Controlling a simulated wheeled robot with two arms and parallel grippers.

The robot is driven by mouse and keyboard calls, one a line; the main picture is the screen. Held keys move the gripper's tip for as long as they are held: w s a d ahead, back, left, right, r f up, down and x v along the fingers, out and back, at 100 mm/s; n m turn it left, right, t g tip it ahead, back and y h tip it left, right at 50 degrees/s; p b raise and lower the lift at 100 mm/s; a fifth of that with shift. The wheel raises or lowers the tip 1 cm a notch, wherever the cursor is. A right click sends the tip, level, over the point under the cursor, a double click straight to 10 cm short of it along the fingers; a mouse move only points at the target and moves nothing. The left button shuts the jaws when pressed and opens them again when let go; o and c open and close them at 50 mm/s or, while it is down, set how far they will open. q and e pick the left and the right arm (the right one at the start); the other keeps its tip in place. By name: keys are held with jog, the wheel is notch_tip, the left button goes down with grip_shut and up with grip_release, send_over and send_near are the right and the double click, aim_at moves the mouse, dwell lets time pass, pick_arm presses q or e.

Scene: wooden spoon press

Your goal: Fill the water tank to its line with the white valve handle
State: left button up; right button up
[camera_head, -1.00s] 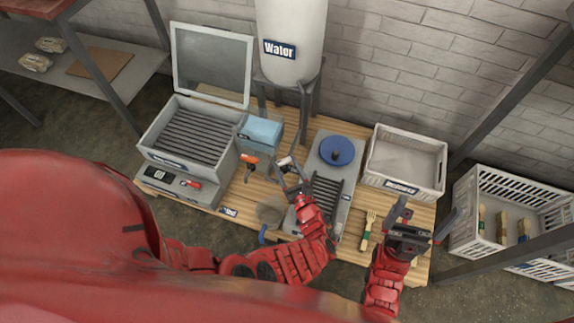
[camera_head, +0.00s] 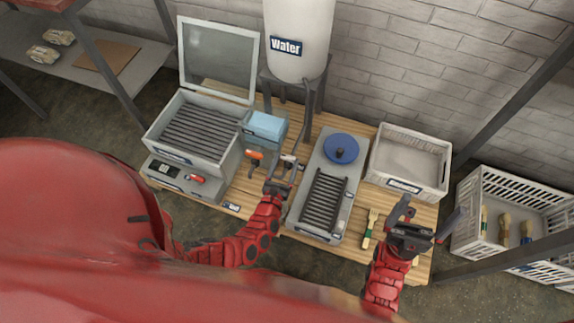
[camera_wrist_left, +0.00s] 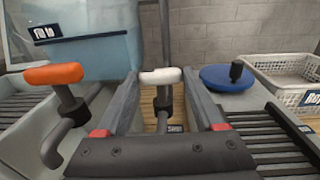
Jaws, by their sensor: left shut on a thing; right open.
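The white valve handle (camera_head: 289,158) is on a valve beside the small tank. In the left wrist view the white handle (camera_wrist_left: 161,75) shows between the fingers of my left gripper (camera_wrist_left: 160,95), which is shut on it. My left gripper also shows in the head view (camera_head: 283,172). The small tank (camera_head: 262,140) holds light-blue water; its side shows in the left wrist view (camera_wrist_left: 100,60) with a label reading "Fill to". The level against a line cannot be read. My right gripper (camera_head: 405,222) is open and empty over the right of the table.
An orange handle (camera_head: 254,154) stands just left of the white one. A "Water" cylinder (camera_head: 298,15) rises behind. A grey press box (camera_head: 190,140) is at left. A slatted unit with a blue disc (camera_head: 341,149) and a white crate (camera_head: 408,165) are at right.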

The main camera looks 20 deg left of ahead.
pick_arm(q)
jog(key=shift+f+m+h+b, duration=0.1)
jog(key=shift+m+h+b, duration=0.2)
jog(key=shift+m+h, duration=0.25)
jog(key=shift+h, duration=0.25)
jog(key=o, duration=1.4)
jog(key=shift+s, duration=0.45)
jog(key=s+p, duration=0.1)
jog(key=s, duration=1)
jog(key=s+a+p, duration=0.1)
jog(key=s, duration=0.4)
jog(key=shift+s+p, duration=0.25)
jog(key=shift+p, duration=0.05)
